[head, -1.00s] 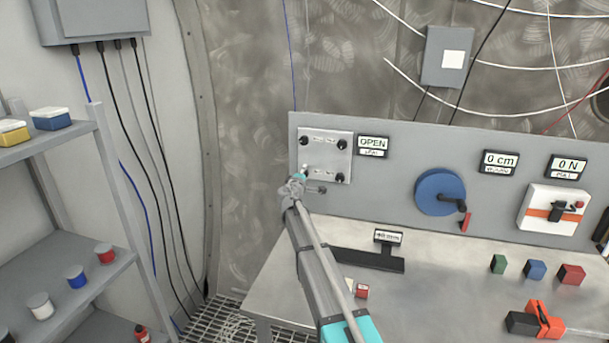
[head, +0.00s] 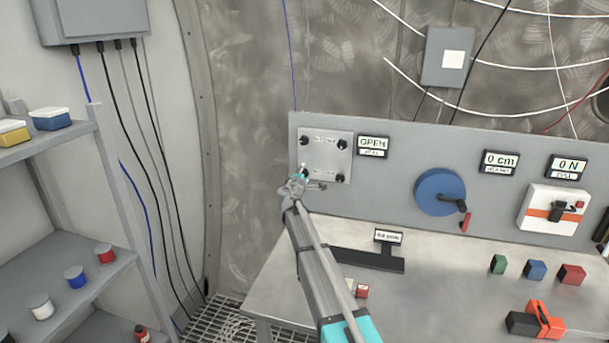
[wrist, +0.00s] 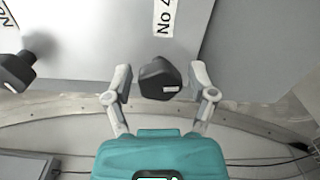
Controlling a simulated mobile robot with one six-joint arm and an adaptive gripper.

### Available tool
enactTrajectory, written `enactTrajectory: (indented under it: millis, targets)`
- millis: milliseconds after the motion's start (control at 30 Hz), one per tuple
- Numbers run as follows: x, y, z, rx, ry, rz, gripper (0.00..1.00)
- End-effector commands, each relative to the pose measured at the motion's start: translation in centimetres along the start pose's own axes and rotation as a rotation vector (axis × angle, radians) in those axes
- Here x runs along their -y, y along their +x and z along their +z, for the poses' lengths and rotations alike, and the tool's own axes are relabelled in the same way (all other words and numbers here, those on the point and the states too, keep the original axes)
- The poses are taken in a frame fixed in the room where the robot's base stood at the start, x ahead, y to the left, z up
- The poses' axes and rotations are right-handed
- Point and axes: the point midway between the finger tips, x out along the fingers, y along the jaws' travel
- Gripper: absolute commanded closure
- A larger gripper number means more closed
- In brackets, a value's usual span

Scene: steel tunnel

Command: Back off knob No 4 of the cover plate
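The cover plate (head: 325,158) is a pale square on the upright panel, with dark knobs near its corners. In the wrist view, knob No 4 (wrist: 159,79) is a black faceted knob beside its "No 4" label (wrist: 166,16). My gripper (wrist: 159,84) is open, with one finger on each side of this knob. A narrow gap shows between knob and finger on both sides. In the head view, my gripper (head: 304,181) is at the plate's lower left corner and hides the knob there. Another black knob (wrist: 17,71) shows at the wrist view's left edge.
Right of the plate are an "OPEN" display (head: 373,142) and a blue handwheel (head: 440,191). Coloured blocks (head: 536,270) and a dark stand (head: 368,258) are on the bench (head: 440,300). A shelf (head: 60,285) with small jars stands at left.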

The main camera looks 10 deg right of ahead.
Motion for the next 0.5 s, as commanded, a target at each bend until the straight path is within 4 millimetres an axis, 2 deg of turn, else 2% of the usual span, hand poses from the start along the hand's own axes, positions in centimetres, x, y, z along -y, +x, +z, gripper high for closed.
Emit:
enactTrajectory:
  millis: [500]
  targets:
    - [0.01, -0.35, 0.05, 0.001, 0.001, 0.000, 0.14]
